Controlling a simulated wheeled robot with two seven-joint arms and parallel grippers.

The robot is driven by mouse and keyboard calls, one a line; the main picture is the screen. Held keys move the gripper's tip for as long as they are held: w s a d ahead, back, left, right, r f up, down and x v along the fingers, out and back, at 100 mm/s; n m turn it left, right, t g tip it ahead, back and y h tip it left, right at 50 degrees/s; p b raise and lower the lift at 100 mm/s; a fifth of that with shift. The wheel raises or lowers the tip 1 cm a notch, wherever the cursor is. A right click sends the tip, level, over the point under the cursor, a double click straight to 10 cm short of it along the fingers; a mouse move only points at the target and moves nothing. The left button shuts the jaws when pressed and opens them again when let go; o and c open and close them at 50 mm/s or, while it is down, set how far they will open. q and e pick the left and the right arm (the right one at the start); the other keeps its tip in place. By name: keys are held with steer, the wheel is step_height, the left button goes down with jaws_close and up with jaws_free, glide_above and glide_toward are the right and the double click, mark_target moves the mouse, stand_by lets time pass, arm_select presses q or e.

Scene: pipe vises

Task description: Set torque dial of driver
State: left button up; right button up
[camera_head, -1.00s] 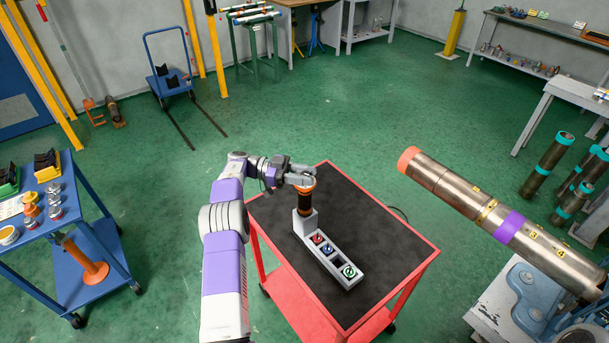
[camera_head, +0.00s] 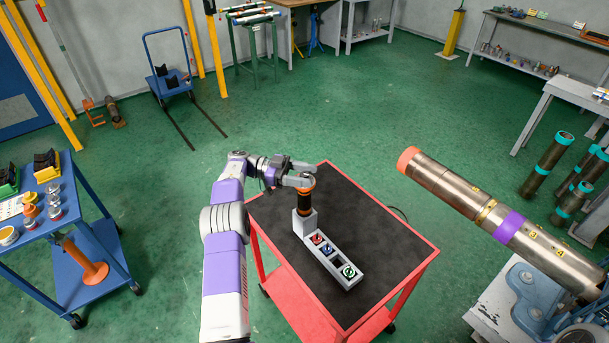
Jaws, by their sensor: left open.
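My right gripper is not in view.
The grey tray (camera_head: 318,256) holds red, blue and green round pieces in compartments, one of them dark. The red cart (camera_head: 385,275) has clear black top around it. A long pipe (camera_head: 480,210) in a vise lies to the right. A blue cart (camera_head: 88,240) stands left.

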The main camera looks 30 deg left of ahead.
mark_target(305, 174)
arm_select(q)
step_height(305, 174, up, 10)
steer(key=shift+p, duration=0.65)
